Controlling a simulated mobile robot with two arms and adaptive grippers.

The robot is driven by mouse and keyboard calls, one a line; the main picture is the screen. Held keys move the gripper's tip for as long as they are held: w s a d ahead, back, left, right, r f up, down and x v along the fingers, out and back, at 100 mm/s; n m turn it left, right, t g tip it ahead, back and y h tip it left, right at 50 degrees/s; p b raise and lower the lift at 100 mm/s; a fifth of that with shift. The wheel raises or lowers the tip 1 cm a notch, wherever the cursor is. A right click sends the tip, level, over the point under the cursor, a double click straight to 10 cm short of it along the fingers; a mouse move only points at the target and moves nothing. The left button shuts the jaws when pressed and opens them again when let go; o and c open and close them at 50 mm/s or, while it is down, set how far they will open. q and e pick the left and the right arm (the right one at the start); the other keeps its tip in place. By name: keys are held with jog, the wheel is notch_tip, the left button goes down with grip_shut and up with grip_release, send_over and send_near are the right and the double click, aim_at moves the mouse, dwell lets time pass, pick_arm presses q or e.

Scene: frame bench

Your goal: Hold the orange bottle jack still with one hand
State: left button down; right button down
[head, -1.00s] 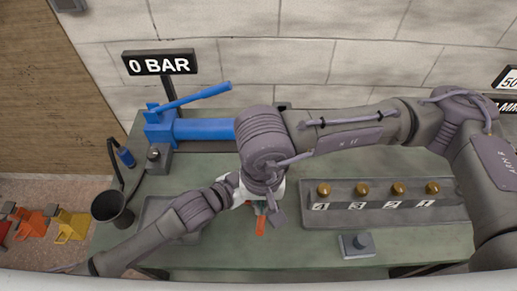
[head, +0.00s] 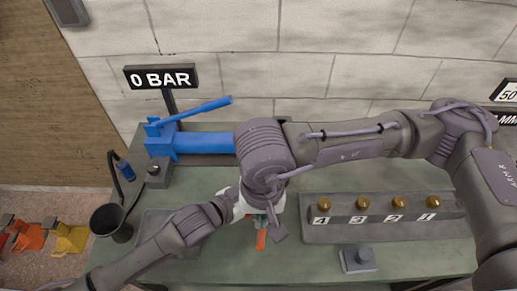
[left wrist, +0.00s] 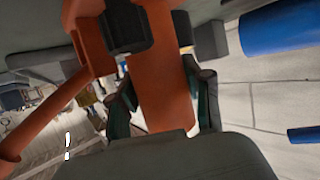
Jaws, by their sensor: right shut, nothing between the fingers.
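The orange bottle jack (head: 261,240) shows only as a small orange piece below the arms in the head view; the rest is hidden. In the left wrist view its orange body (left wrist: 164,95) fills the space between my left gripper's green-padded fingers (left wrist: 164,85). The fingers lie against both sides of it, so that gripper looks shut on it. In the head view my left gripper is mostly hidden where the arms meet. My right gripper (head: 262,219) points down above the orange piece, shut and empty.
A blue cylinder with a lever (head: 205,143) lies at the back of the green bench (head: 210,255), under a "0 BAR" sign (head: 160,77). A numbered rack with brass knobs (head: 380,232) and a grey block (head: 357,261) stand right. A dark cup (head: 110,222) is at the left edge.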

pick_arm(q)
jog(key=shift+c, duration=2)
grip_release()
